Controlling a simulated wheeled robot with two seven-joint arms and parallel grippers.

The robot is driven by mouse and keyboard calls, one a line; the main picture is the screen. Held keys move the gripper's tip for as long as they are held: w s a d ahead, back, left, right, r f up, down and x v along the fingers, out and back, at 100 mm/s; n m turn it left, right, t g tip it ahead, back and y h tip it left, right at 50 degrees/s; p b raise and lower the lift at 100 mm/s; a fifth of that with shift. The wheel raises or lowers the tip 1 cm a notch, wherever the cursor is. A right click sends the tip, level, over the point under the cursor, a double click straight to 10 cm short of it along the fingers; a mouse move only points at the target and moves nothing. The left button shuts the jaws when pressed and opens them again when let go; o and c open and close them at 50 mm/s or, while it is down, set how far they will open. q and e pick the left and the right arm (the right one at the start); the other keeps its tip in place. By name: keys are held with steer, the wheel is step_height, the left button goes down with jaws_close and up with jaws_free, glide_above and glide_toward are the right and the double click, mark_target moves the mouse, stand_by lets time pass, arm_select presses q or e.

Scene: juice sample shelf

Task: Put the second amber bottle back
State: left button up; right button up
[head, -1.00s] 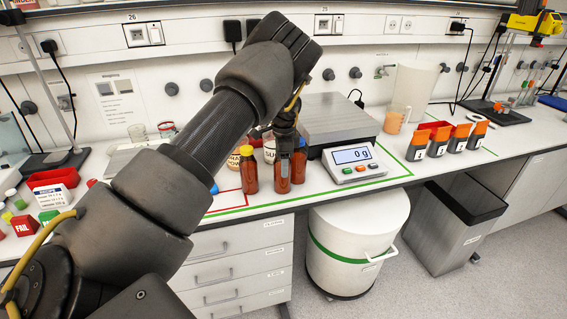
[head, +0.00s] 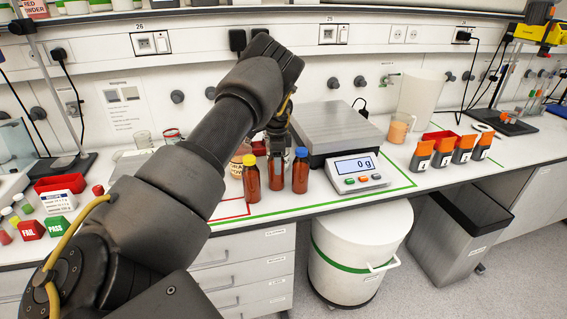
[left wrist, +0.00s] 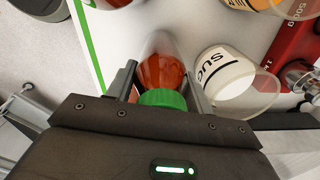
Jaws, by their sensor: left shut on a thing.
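My left gripper (head: 277,150) is shut on an amber bottle (head: 276,172). In the left wrist view, its green cap (left wrist: 162,99) and amber body (left wrist: 163,70) are between the two fingers (left wrist: 160,90). The held bottle is between a yellow-capped amber bottle (head: 251,182) on its left and a blue-capped amber bottle (head: 300,173) on its right. Whether its base touches the bench is unclear. My right gripper is not in view.
A white tub marked SUG (left wrist: 222,72) is close beside the held bottle in the wrist view. The scale (head: 357,172) reads 0 g, right of the bottles. The bench's front edge is close.

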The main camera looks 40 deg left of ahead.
arm_select(q)
steer(key=o, duration=1.2)
steer(key=shift+o, duration=0.2)
step_height(320, 180, up, 11)
steer(key=shift+f+b, duration=0.1)
steer(key=shift+b, duration=0.9)
